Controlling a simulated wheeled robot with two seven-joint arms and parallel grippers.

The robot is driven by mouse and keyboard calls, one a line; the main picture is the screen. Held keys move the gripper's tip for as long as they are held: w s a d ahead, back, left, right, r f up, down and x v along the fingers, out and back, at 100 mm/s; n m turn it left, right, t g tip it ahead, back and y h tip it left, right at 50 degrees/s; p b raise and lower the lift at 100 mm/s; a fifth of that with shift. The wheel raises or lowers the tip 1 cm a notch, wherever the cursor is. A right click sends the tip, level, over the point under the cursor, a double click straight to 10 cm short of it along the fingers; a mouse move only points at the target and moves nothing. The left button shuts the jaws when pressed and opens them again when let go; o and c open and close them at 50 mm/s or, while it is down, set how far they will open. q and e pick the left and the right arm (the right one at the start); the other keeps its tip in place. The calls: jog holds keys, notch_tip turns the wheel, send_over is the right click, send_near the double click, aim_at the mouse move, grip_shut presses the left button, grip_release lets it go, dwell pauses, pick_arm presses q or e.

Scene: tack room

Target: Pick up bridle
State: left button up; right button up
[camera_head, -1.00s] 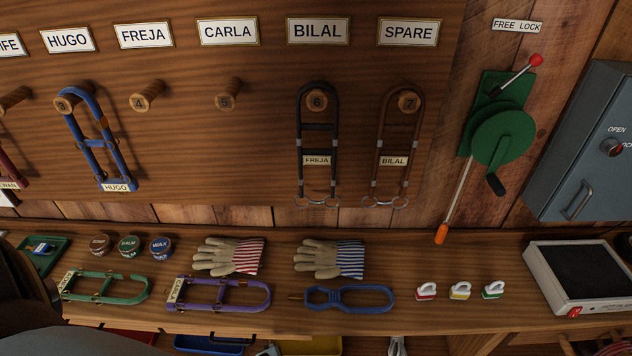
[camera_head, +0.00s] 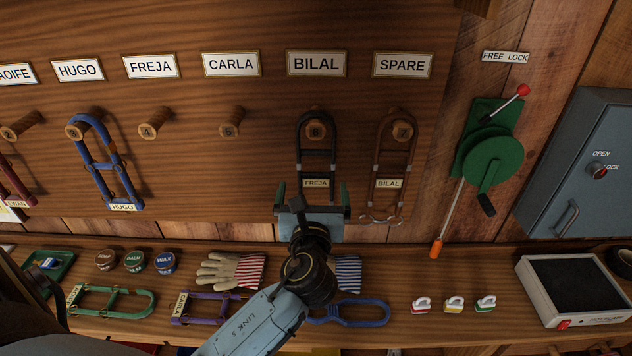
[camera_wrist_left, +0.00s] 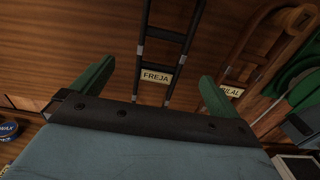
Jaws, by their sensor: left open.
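The black bridle (camera_head: 317,152) with a FREJA tag hangs on peg 6 under the BILAL sign. My left gripper (camera_head: 312,192) is open in front of its lower part and hides its bottom end. In the left wrist view the black bridle (camera_wrist_left: 162,57) runs between the two green fingers, its FREJA tag between the tips; I see no contact. A brown bridle (camera_head: 388,160) tagged BILAL hangs on peg 7 under SPARE. A blue bridle (camera_head: 104,165) tagged HUGO hangs under HUGO. Green (camera_head: 112,301) and purple (camera_head: 207,308) bridles lie on the bench. My right gripper is out of view.
Pegs 4 (camera_head: 150,130) and 5 (camera_head: 230,128) are bare. The bench holds tins, gloves (camera_head: 231,270), a blue looped item (camera_head: 362,313) and small coloured items. A green lever mechanism (camera_head: 490,157) and a grey cabinet (camera_head: 585,165) are at the right.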

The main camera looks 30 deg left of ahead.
pick_arm(q)
send_near(316, 160)
jog(key=r, duration=0.1)
jog(key=w+a+r, duration=0.1)
jog(key=shift+r, duration=0.3)
jog(key=shift+f+p+x, duration=0.15)
jog(key=shift+x, duration=1.2)
jog(key=shift+f+p+x, duration=0.15)
jog(key=shift+x, duration=1.2)
jog(key=shift+d, duration=0.15)
jog(key=c, duration=1.9)
jog(key=shift+w+r, duration=0.1)
